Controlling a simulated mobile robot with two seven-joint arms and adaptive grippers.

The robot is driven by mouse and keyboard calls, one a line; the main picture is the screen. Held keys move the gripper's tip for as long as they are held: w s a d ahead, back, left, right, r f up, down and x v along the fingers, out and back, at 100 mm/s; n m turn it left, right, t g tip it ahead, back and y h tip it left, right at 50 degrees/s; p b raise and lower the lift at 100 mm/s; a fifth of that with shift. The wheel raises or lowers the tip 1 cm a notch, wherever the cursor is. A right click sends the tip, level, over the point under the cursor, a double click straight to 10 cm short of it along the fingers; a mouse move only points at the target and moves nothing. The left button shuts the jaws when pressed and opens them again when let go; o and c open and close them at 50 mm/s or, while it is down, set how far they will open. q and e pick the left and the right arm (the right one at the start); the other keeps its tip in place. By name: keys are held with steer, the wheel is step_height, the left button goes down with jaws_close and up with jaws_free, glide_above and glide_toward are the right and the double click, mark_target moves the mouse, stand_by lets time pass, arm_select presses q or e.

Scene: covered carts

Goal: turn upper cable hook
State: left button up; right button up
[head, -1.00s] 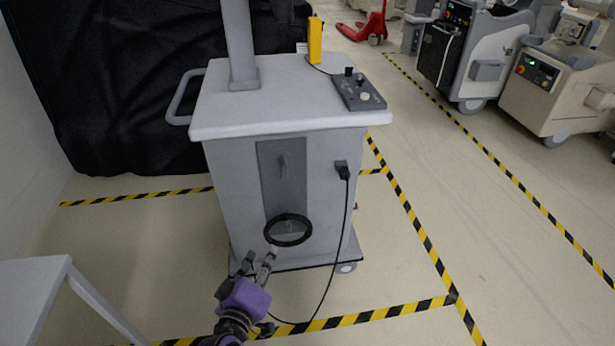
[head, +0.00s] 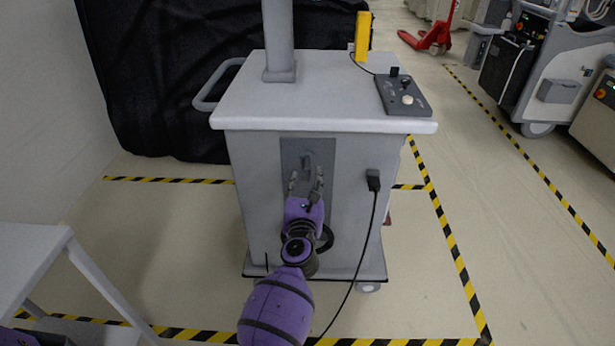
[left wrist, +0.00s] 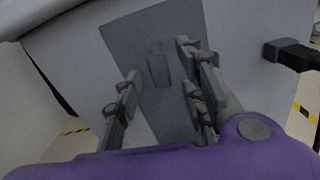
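The upper cable hook (head: 306,160) is a small grey piece high on the dark grey panel (head: 322,150) on the cart's front. It also shows in the left wrist view (left wrist: 158,68), between and beyond the fingers. My left gripper (head: 305,184) is in front of the panel, just below the hook in the head view. In the left wrist view my left gripper (left wrist: 160,95) has its fingers apart with nothing between them. A black cable coil (head: 326,238) hangs low on the panel, partly hidden behind my left arm. My right gripper is not in view.
The cart (head: 258,165) has a control box (head: 404,97) on top. A black plug (head: 373,180) with a hanging cable is right of the panel. A white table (head: 30,262) stands at the lower left.

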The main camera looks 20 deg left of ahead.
arm_select(q)
steer(key=shift+x, duration=1.35)
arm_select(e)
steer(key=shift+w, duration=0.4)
arm_select(q)
jaws_close()
